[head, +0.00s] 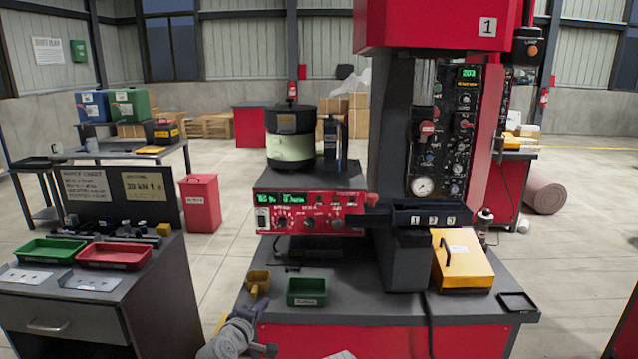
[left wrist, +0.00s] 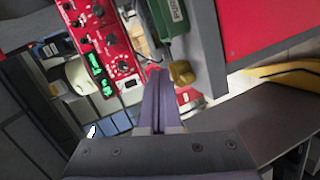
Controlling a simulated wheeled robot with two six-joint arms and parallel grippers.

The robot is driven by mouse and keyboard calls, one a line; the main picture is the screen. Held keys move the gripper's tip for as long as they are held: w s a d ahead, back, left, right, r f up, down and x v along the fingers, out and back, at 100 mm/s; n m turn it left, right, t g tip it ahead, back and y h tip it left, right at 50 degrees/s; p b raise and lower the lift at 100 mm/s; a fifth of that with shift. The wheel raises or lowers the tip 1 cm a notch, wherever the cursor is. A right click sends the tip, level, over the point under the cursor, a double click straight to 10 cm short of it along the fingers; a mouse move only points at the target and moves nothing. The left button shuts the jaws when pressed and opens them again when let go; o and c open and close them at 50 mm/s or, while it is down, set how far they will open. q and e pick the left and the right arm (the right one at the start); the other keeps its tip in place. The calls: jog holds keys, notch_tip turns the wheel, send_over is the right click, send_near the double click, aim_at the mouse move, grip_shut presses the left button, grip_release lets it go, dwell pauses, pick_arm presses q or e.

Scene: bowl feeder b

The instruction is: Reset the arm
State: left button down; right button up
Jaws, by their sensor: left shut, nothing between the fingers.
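My left gripper (head: 254,308) reaches in from the bottom of the head view, at the front left edge of the feeder bench. Its purple fingers (left wrist: 156,75) are together in the left wrist view, with nothing between them. A small yellow scoop-like cup (head: 258,281) is just beyond the fingertips and also shows beside them in the left wrist view (left wrist: 182,73). I cannot tell whether they touch. A green bin (head: 306,292) is to its right on the bench. My right gripper is not in view.
The bowl feeder (head: 292,135) stands above a red control panel (head: 310,212). A side cabinet at left holds a green tray (head: 52,250) and a red tray (head: 114,256).

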pick_arm(q)
jog(key=s+d+f+m+g, duration=1.1)
jog(key=s+f+m, duration=0.2)
jog(key=s+f, duration=0.25)
jog(key=s+a+m+g+y+p, duration=0.1)
jog(key=s+a+m+g+y, duration=0.3)
jog(key=s, duration=0.5)
notch_tip(320, 180, up, 12)
jog(key=d+p, duration=0.1)
jog(key=p, duration=1)
jog(key=shift+w+d+y, duration=0.15)
jog(key=shift+w+y, duration=0.15)
jog(key=shift+w, duration=0.05)
